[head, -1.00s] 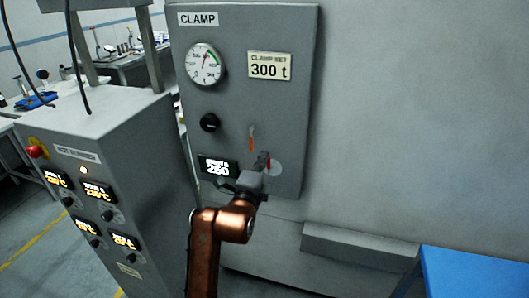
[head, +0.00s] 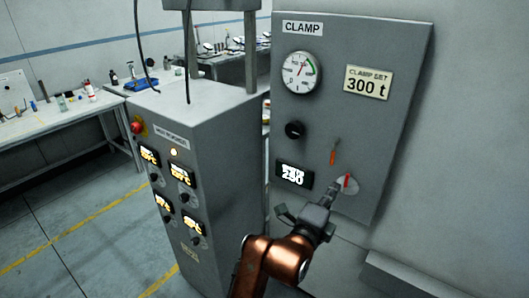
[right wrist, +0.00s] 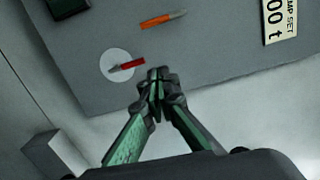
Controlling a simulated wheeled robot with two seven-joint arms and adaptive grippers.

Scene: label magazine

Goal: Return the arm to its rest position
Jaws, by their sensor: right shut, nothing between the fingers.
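My right gripper (head: 334,192) is in front of the lower right part of the grey clamp panel (head: 398,110), its arm coming up from the bottom. In the right wrist view its fingers (right wrist: 157,78) are shut together with nothing between them. A red-handled lever on a pale round plate (head: 345,184) is close to the fingertips; in the right wrist view the red lever (right wrist: 126,65) lies just left of the fingertips, with a gap between. An orange lever (head: 333,152) is above it. My left gripper is not in view.
The panel has a gauge (head: 301,72), a black knob (head: 295,130) and a lit display (head: 294,175). A grey control cabinet (head: 200,125) with several displays and a red button (head: 136,127) stands left. Workbenches (head: 60,125) are behind; the floor at left is clear.

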